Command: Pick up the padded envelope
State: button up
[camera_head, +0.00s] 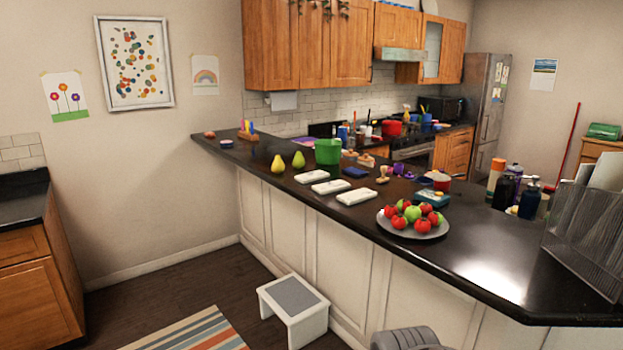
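I cannot make out with certainty which thing is the padded envelope. Three flat whitish packets lie apart on the dark counter (480,262): a far one (312,176), a middle one (330,187) and a near one (356,196). A mesh file holder (585,235) stands at the counter's right end, with flat pale sheets or envelopes (606,174) upright in it. They are cut off by the frame edge. My gripper is not in view.
A plate of tomatoes and apples (414,233) sits near the counter's front edge. Several bottles (529,200) stand left of the holder. A green bucket (328,152) and pears (278,164) are farther back. A white step stool (293,310) stands on the floor before the counter.

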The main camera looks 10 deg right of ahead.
aim_at(309, 177)
jog(key=u, duration=0.35)
jog(key=i, duration=0.95)
jog(key=u, duration=0.65)
jog(key=i, duration=1.6)
jog(key=z, duration=0.15)
